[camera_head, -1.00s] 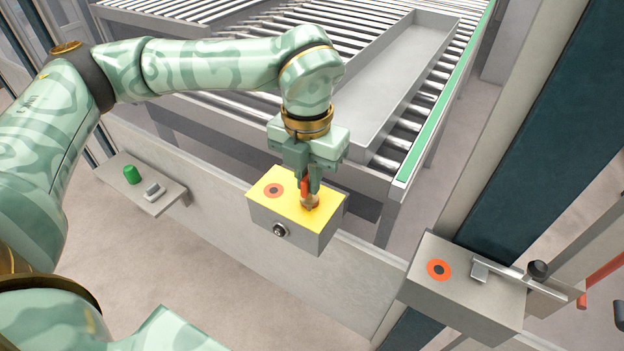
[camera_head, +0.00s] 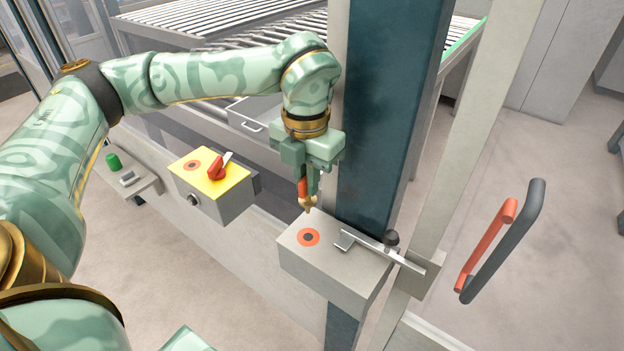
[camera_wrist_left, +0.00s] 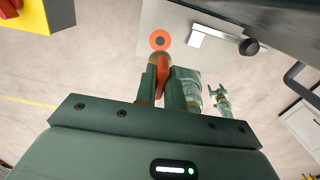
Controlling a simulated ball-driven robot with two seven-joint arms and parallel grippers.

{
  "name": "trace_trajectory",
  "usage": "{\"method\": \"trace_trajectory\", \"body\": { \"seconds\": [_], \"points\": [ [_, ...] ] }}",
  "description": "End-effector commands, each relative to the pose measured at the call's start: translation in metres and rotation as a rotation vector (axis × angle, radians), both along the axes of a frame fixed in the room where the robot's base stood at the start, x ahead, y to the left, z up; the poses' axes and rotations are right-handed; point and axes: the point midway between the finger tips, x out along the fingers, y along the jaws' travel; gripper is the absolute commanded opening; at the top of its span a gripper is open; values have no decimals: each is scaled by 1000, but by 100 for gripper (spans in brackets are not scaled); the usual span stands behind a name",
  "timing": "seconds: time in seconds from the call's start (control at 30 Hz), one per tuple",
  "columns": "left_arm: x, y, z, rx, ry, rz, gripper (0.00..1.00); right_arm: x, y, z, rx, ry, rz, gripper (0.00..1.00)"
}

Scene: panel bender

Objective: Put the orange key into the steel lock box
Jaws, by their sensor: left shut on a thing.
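My left gripper (camera_head: 308,193) is shut on the orange key (camera_head: 303,187), whose brass tip points down. The key hangs just above and behind the back edge of the steel lock box (camera_head: 330,265), as the head view shows it. The lock box is a grey box with an orange ring around a dark hole on its top, and a metal latch bar beside it. In the left wrist view the key (camera_wrist_left: 163,72) sits between the fingers (camera_wrist_left: 166,85), its tip close below the ring of the lock box (camera_wrist_left: 150,15).
A yellow-topped box (camera_head: 228,185) with a red switch handle and another orange ring stands left. A small shelf (camera_head: 135,185) with a green button is further left. A dark post (camera_head: 385,110) rises behind the lock box. A door handle (camera_head: 500,240) is at right.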

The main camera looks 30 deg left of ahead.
Motion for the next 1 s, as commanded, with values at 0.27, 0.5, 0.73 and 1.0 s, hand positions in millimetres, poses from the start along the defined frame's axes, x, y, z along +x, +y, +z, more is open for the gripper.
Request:
{"method": "trace_trajectory", "body": {
  "seconds": [0.27, 0.5, 0.73, 1.0],
  "points": [
    [0, 0, -8, 1, 4, -31, 0, -1, 3, -7, 4, 3, 0, 72],
    [0, 0, -35, 1, 6, -31, 0, -4, 2, -29, 3, 9, 1, 72],
    [-1, 0, -57, 1, 6, -30, 0, -7, -5, -48, -6, 17, 1, 72],
    [-1, 0, -58, 1, 4, -30, 0, -8, -5, -49, -7, 18, 0, 72]
  ]
}}
